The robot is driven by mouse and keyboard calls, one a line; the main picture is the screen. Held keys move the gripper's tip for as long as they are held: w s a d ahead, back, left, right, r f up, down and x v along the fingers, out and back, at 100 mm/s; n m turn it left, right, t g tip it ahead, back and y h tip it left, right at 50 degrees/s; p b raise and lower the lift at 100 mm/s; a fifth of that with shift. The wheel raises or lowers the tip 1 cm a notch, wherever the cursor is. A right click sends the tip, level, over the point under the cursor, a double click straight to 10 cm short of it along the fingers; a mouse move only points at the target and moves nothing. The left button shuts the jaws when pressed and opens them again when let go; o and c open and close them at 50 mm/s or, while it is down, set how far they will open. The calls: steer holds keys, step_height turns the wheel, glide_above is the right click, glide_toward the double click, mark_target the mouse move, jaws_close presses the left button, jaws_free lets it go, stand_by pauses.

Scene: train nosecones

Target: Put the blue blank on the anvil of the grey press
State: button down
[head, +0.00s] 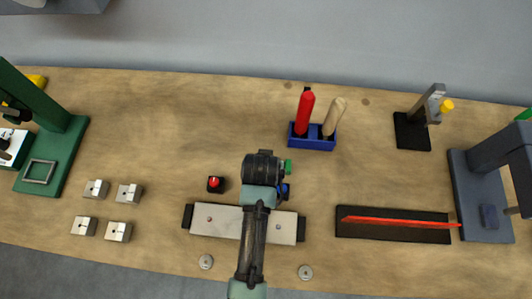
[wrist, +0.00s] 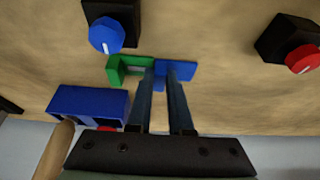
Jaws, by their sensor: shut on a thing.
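The blue blank (wrist: 184,71) is between the fingertips of my gripper (wrist: 163,78) in the wrist view, and the jaws are shut on it. In the head view the wrist hides the blank. A green piece (wrist: 122,70) is close to the blank's left side in the wrist view; whether they touch is unclear. It also shows in the head view (head: 288,166), just right of my gripper. The grey press (head: 492,150) stands far right in the head view, with a dark blue-grey block, apparently its anvil (head: 489,216), on its base.
A blue tool holder (head: 312,142), a red-button box (head: 215,184) and a blue-knob box (wrist: 108,35) surround my gripper. A dark tray with a red strip (head: 395,222) and a black stand (head: 412,132) lie toward the press. A green press (head: 68,140) is far left.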

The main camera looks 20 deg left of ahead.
steer(key=shift+f, duration=0.2)
steer(key=c, duration=0.8)
jaws_free()
steer(key=shift+r, duration=0.1)
